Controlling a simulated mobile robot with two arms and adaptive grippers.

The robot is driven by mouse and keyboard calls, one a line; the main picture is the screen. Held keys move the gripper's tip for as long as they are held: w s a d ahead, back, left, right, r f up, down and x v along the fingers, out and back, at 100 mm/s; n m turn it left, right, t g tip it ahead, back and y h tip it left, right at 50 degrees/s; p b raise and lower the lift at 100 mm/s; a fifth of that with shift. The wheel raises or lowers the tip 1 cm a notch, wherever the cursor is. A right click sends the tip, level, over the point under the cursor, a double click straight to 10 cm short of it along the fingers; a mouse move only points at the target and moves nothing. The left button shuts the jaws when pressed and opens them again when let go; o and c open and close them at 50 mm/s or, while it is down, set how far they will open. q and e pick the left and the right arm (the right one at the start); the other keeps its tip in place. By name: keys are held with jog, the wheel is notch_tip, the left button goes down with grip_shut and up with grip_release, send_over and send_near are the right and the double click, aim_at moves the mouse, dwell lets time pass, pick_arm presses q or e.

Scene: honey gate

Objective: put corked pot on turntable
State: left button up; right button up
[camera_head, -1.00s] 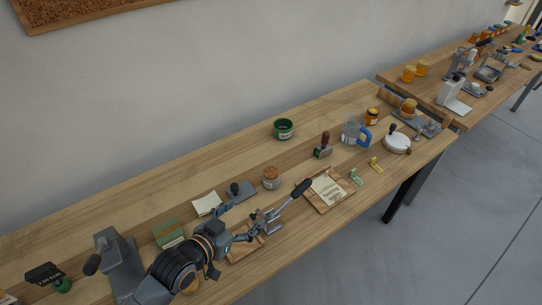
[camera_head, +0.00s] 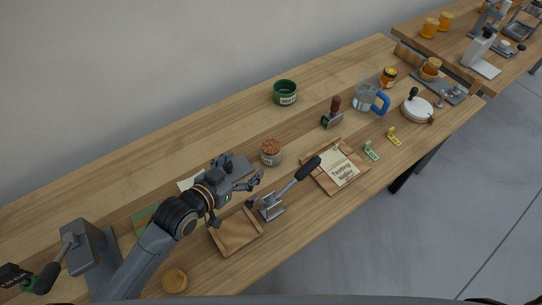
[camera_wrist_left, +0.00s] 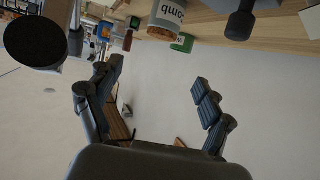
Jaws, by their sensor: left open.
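The corked pot (camera_head: 271,152) is a small grey pot with a label and a brown cork top, standing on the table. In the left wrist view the pot (camera_wrist_left: 166,16) is upside down at the top, its cork pointing down the picture. The likely turntable (camera_head: 417,109) is a white round disc with a dark knob near the table's right end; nothing else shows on it. My left gripper (camera_head: 246,170) is open and empty, just left of the pot and apart from it. Its two spread fingers show in the left wrist view (camera_wrist_left: 157,95). My right gripper is not in view.
A green pot (camera_head: 285,93) stands behind the corked pot. A stamp (camera_head: 331,113), a blue-handled jug (camera_head: 367,97) and small tags (camera_head: 371,151) stand toward the turntable.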

aim_at(269, 148)
pick_arm(q)
jog(key=x, duration=0.3)
jog(key=f+x, duration=0.1)
jog(key=x, duration=0.5)
jog(key=shift+w+a+f, duration=0.15)
jog(key=shift+a+f, duration=0.05)
jog(key=shift+f, duration=0.25)
jog(key=shift+w+d, duration=0.2)
jog(key=shift+d, duration=0.05)
jog(key=x, duration=0.4)
jog(key=shift+w+d+p, duration=0.3)
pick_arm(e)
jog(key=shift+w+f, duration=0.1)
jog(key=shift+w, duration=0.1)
pick_arm(q)
jog(key=shift+c, duration=0.2)
jog(key=c, duration=1.4)
